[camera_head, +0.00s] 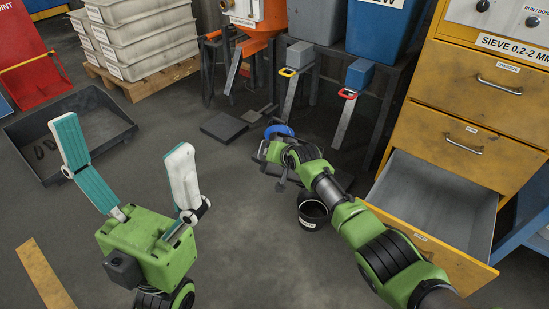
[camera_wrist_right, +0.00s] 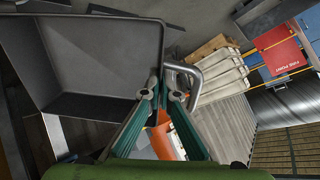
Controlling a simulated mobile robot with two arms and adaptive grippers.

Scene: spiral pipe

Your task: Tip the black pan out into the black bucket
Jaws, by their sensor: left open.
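The black bucket (camera_head: 313,213) stands on the floor in the head view, beside and partly behind my right forearm. The black pan (camera_wrist_right: 75,62) fills the upper left of the right wrist view, tilted, with a bent metal handle (camera_wrist_right: 186,72) at its side. No contents show in its visible part. My right gripper (camera_wrist_right: 163,90) is closed at the pan's handle side; the exact grip is partly hidden. In the head view its fingers are hidden behind the arm, left of the bucket and above it in the picture. My left gripper (camera_head: 128,150) is open and empty, fingers spread.
A large black tray (camera_head: 105,158) with dark pieces lies at the left. An open drawer (camera_head: 435,200) of the yellow cabinet juts out at the right. A flat dark plate (camera_head: 224,127) lies on the floor, with bins and stands behind. The floor between my arms is clear.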

